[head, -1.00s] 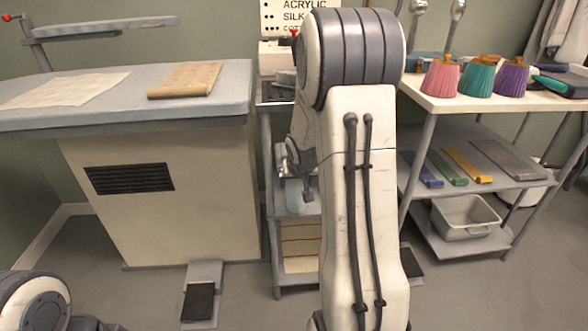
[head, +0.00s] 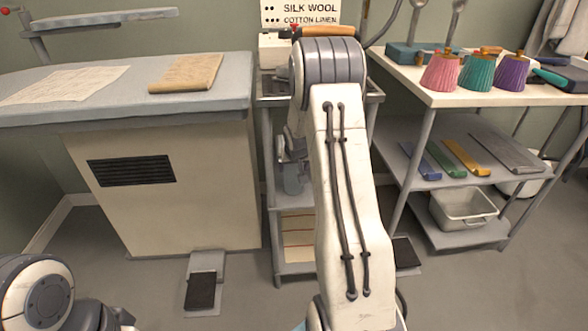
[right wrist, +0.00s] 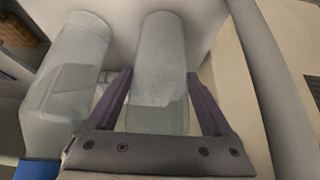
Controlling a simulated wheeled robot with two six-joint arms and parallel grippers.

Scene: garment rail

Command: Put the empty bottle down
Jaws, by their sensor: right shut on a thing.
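A pale, see-through empty bottle (right wrist: 158,75) stands between the two fingers of my right gripper (right wrist: 155,100) in the right wrist view. The gripper is shut on it. In the head view the right gripper (head: 284,150) is partly hidden behind my own arm, at the left side of the cart's middle level. My left gripper is not in view.
The grey cart (head: 270,205) stands between a padded pressing table (head: 120,95) on the left and a white-topped bench (head: 440,98) on the right. Three coloured pleated containers stand on that bench. A foot pedal (head: 201,290) lies on the floor. A blue object (right wrist: 35,170) is near the second bottle.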

